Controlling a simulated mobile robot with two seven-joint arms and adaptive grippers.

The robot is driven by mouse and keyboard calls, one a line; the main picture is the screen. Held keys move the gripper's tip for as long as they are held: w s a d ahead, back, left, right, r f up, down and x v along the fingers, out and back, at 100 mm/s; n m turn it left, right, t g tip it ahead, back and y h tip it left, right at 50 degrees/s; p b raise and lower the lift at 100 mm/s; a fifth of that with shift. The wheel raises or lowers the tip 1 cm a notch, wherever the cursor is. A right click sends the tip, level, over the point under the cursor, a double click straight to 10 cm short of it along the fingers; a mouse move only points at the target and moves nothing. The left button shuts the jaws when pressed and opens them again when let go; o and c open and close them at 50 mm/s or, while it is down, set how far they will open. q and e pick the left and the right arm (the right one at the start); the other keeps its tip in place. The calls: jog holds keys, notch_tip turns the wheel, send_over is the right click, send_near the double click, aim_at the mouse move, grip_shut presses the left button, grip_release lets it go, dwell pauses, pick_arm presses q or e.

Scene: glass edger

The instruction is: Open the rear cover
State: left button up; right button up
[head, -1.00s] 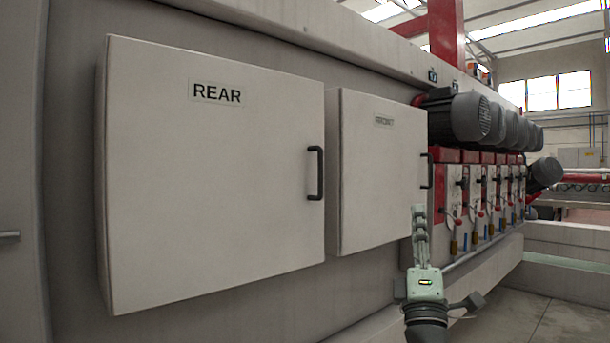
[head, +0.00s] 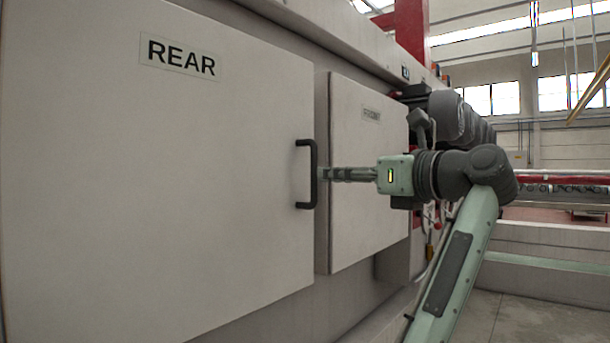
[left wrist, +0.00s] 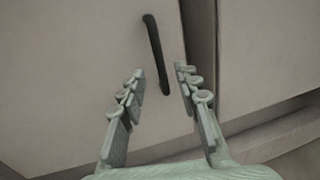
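The rear cover (head: 150,190) is a large pale flat door with a REAR label, filling the left half of the head view. It looks closed. Its black bar handle (head: 313,174) stands upright near its right edge. My left gripper (head: 322,174) points left at the handle, its fingertips very close to it. In the left wrist view, the gripper (left wrist: 159,70) is open, and the lower part of the handle (left wrist: 156,55) shows between the fingertips. I cannot tell whether they touch it. My right gripper is in neither view.
A smaller labelled door (head: 365,225) sits just right of the rear cover, behind my left gripper. Dark motors (head: 452,118) line the machine further right. Bare floor (head: 530,320) shows at the lower right.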

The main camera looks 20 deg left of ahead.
aim_at(316, 174)
pick_arm(q)
jog(key=x, duration=0.6)
jog(key=shift+p, duration=0.3)
jog(key=shift+w+a, duration=0.2)
jog(key=shift+a, duration=0.1)
jog(key=shift+w+a, duration=0.1)
jog(key=shift+a, duration=0.05)
grip_shut()
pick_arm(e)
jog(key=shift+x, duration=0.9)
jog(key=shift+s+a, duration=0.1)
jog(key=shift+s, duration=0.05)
